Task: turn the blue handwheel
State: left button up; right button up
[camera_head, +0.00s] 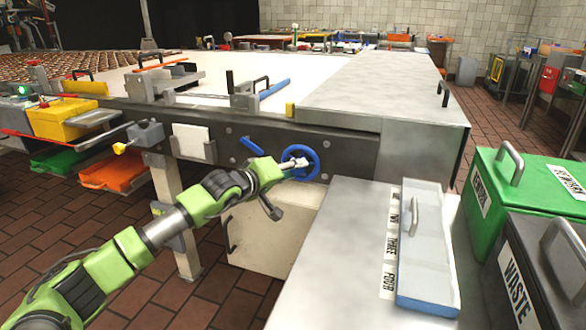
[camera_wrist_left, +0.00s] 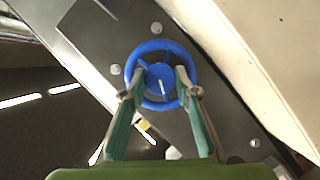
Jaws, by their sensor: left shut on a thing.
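The blue handwheel (camera_head: 314,161) is mounted on the dark side rail of the machine. In the left wrist view the handwheel (camera_wrist_left: 160,47) shows face-on, with its rim, spokes and hub in sight. My left gripper (camera_head: 297,161) reaches the wheel from the left. In the left wrist view its two fingers (camera_wrist_left: 157,92) lie on either side of the hub area, over the near part of the wheel, and are shut on it. The exact contact points are hard to see. My right gripper is in neither view.
A grey table (camera_head: 330,240) with a light blue lidded box (camera_head: 428,270) stands in front at the right. A green bin (camera_head: 530,180) and a dark waste bin (camera_head: 540,265) stand farther right. A blue lever (camera_head: 251,146) sits left of the wheel. A cream cabinet (camera_head: 262,235) is below.

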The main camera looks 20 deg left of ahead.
pick_arm(q)
jog(key=m+y, duration=0.1)
jog(key=m, duration=0.1)
jog(key=m+y+b, duration=0.1)
jog(key=m, duration=0.1)
jog(key=shift+d+f+g+y, duration=0.1)
jog(key=shift+d+g+y, duration=0.1)
jog(key=shift+g+y, duration=0.15)
dwell(0.4)
jog(key=o, duration=1.1)
jog(key=shift+s, duration=0.15)
jog(key=v, duration=1.2)
